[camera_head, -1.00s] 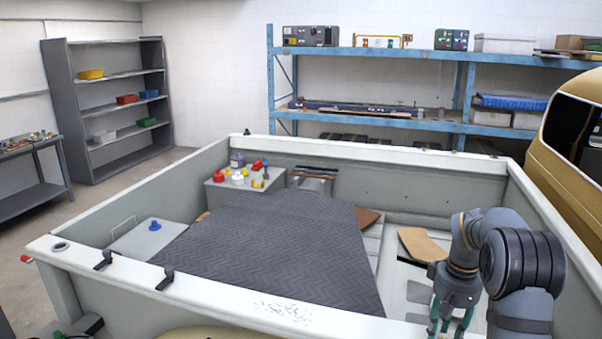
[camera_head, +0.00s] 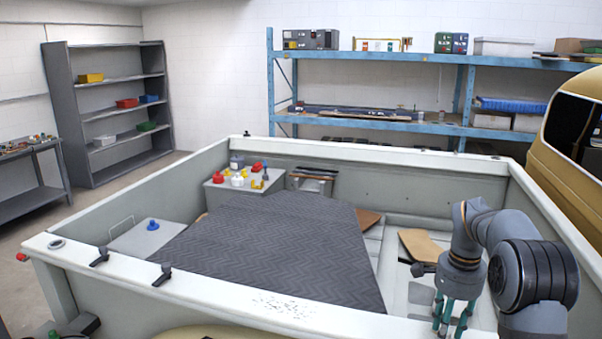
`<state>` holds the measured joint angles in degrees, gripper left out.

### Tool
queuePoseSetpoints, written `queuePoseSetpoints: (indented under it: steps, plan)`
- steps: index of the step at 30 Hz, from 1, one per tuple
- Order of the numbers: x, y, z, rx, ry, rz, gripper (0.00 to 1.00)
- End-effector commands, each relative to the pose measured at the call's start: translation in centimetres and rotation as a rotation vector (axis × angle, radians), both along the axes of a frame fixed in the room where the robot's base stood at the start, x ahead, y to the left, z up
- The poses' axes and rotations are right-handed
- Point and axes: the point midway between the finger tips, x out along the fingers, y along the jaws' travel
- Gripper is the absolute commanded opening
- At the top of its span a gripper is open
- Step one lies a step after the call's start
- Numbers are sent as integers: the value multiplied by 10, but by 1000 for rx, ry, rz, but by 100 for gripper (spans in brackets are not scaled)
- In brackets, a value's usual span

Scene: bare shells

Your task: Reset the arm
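The fingertips are close to the shell's near rim in the picture. The arm is bent, with its large dark joint to the right of the gripper.
A dark patterned sheet (camera_head: 280,250) covers the shell's middle. A brown panel (camera_head: 422,246) lies behind the gripper. A grey box (camera_head: 240,200) with small coloured items stands in the far left corner. A yellow vehicle body (camera_head: 560,165) stands at right.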

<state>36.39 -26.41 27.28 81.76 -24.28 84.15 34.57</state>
Motion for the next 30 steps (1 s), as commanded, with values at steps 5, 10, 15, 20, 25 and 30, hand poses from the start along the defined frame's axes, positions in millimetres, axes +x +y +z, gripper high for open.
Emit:
queuePoseSetpoints:
  steps: [5,10,15,20,25,30]
  plan:
    - [0,0,0,0,0,-80,35]
    - [0,0,0,0,1,-100,35]
    - [0,0,0,0,0,-99,35]
    - [1,4,2,-1,-2,-88,35]
    - [5,21,8,-5,-12,-36,35]
    - [11,52,18,-9,-31,53,35]
